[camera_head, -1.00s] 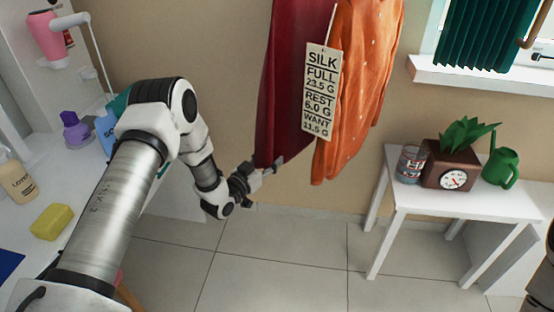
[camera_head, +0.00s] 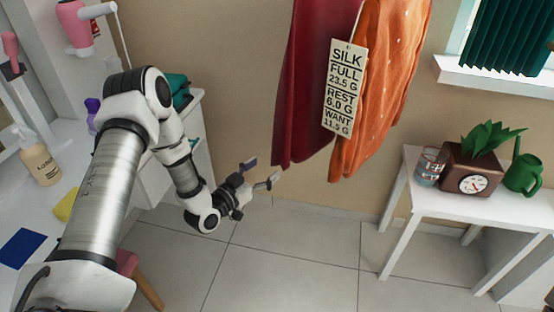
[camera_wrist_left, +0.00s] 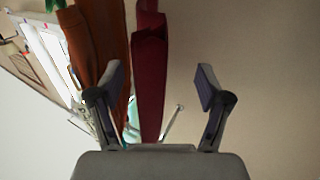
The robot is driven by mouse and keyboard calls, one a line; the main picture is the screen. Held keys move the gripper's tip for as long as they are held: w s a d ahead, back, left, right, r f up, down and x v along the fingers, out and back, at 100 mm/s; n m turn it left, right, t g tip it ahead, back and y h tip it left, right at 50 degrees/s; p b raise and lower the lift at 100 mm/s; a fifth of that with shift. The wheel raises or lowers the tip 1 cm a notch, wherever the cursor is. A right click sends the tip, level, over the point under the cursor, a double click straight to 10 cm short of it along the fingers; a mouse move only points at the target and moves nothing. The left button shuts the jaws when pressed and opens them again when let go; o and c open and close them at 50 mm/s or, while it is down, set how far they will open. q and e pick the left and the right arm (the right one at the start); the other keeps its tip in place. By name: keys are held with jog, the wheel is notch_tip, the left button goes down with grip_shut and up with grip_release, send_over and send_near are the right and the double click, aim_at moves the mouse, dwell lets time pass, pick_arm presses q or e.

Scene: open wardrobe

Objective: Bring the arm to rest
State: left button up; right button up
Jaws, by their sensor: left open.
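My left gripper (camera_head: 262,171) is open and empty in the head view, just below and left of the hanging dark red garment (camera_head: 305,85). Its two fingers stand wide apart in the left wrist view (camera_wrist_left: 160,85). There the red garment (camera_wrist_left: 150,80) shows beyond and between the fingers, and the orange garment (camera_wrist_left: 97,40) shows behind the left finger. The gripper looks apart from both garments. My left arm (camera_head: 100,175) comes in from the lower left of the head view. My right gripper is not in view.
An orange garment (camera_head: 385,95) hangs beside the red one, with a SILK tag (camera_head: 344,90) in front. A white table (camera_head: 450,204) at right bears a glass, a clock planter and a green watering can. A white counter (camera_head: 60,150) at left holds bottles.

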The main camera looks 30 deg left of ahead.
pick_arm(q)
jog(key=s, duration=0.3)
jog(key=shift+a, duration=0.25)
